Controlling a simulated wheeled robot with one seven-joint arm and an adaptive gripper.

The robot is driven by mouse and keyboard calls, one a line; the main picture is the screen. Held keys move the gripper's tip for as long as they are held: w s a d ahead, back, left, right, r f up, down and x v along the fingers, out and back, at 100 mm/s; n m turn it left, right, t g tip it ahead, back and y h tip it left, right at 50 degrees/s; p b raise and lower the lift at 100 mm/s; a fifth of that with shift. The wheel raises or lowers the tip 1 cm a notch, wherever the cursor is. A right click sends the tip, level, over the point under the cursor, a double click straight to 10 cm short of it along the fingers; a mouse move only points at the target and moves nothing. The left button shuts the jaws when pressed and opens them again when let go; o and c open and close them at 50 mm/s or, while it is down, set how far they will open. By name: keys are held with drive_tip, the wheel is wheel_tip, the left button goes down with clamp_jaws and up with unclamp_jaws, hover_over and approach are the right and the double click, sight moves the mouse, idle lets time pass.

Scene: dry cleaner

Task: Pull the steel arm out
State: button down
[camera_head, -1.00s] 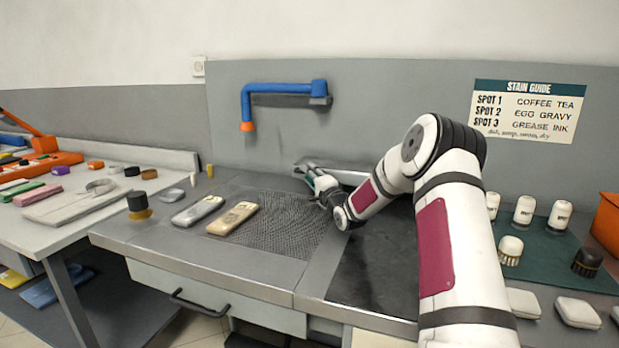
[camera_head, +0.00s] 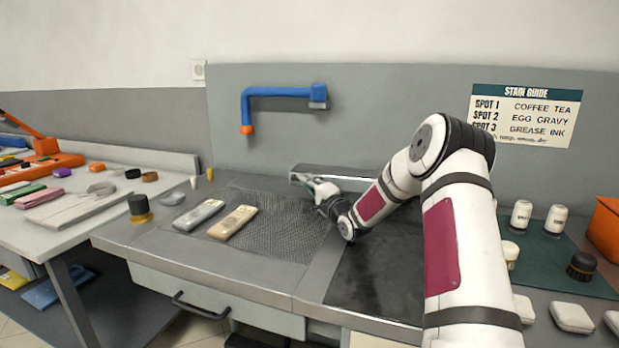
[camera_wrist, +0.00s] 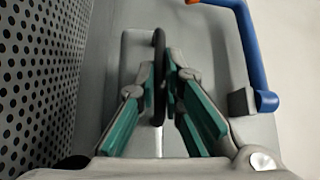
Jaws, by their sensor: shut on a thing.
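The steel arm (camera_head: 340,172) is a flat silver-grey bar low against the grey back panel, just behind the perforated mesh plate. It also shows in the wrist view as a pale rounded piece (camera_wrist: 132,50). My gripper (camera_head: 322,190) is at its front side, above the back right corner of the mesh. In the wrist view my gripper (camera_wrist: 161,88) has its green-sided fingers closed on a thin dark upright handle (camera_wrist: 159,45) at the steel arm. The fingers and my wrist hide part of the bar, so how the handle joins it is unclear.
A blue pipe arm (camera_head: 280,92) with an orange tip hangs on the panel above. White bottles (camera_head: 522,214) stand on a green mat at right, beside my arm.

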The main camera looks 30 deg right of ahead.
drive_tip(key=s+a+n+y+p, duration=0.1)
drive_tip(key=s+p, duration=0.1)
drive_tip(key=s, duration=0.1)
drive_tip(key=s+a+n+y+p, duration=0.1)
drive_tip(key=s+a+y+p, duration=0.1)
drive_tip(key=s, duration=0.2)
drive_tip(key=s+a+n+y+p, duration=0.1)
drive_tip(key=s+a+y+p, duration=0.1)
drive_tip(key=s, duration=0.2)
drive_tip(key=shift+s+a+r+g, duration=0.1)
drive_tip(key=shift+s+r+g, duration=0.15)
drive_tip(key=shift+g, duration=0.15)
drive_tip(key=s+n+y+p, duration=0.1)
drive_tip(key=s+y+p, duration=0.1)
drive_tip(key=s, duration=0.2)
drive_tip(key=s+a+n+g+y+p, duration=0.1)
drive_tip(key=s+y+p, duration=0.1)
drive_tip(key=s, duration=0.2)
drive_tip(key=s+a+n+g+y+p, duration=0.1)
drive_tip(key=s, duration=0.3)
drive_tip(key=shift+s+f+n+y+p, duration=0.1)
drive_tip(key=shift+f+n+y+p, duration=0.1)
drive_tip(key=shift+n+y+p, duration=0.2)
drive_tip(key=shift+s+f+n+g+y, duration=0.15)
drive_tip(key=shift+s+n+g+y, duration=0.2)
drive_tip(key=shift+s, duration=0.25)
drive_tip(key=shift+s, duration=0.1)
drive_tip(key=c, duration=1.7)
unclamp_jaws()
drive_tip(key=shift+v, duration=3.8)
